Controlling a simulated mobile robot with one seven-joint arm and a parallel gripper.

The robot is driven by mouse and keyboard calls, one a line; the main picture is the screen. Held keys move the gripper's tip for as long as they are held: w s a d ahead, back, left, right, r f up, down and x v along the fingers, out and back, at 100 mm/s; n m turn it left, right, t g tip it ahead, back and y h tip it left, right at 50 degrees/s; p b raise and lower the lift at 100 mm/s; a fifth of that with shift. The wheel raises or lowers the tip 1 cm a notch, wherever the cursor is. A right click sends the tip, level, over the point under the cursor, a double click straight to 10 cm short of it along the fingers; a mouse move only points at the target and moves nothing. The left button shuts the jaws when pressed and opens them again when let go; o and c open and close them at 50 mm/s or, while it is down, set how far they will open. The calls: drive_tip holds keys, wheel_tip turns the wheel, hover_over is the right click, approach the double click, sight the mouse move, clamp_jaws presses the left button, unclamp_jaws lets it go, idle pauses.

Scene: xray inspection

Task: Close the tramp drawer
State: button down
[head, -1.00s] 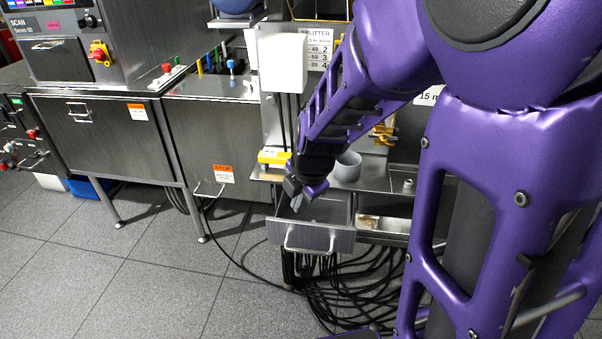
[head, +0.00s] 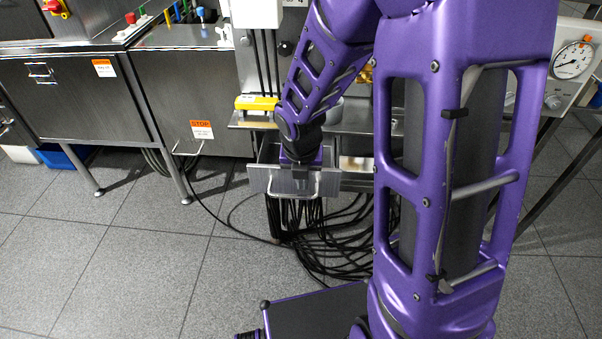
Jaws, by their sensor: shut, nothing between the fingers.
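The drawer (head: 263,183) in the head view has a grey metal front with a pale bow handle (head: 318,190). It stands pulled out below the bench shelf, with part of its interior showing on the left. My gripper (head: 301,180) points down at the drawer, by the upper edge of its front near the handle. The fingers are shut with nothing seen between them. I cannot tell whether they touch the drawer. My wrist hides much of the drawer's inside.
A bundle of black cables (head: 335,235) hangs to the floor below the drawer. A yellow device (head: 256,103) sits on the shelf above. Steel cabinets (head: 85,100) stand at the left, and a dial gauge (head: 572,60) at the right. The tiled floor at the left front is clear.

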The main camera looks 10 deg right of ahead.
drive_tip(key=shift+w+f, duration=0.15)
drive_tip(key=shift+f, duration=0.4)
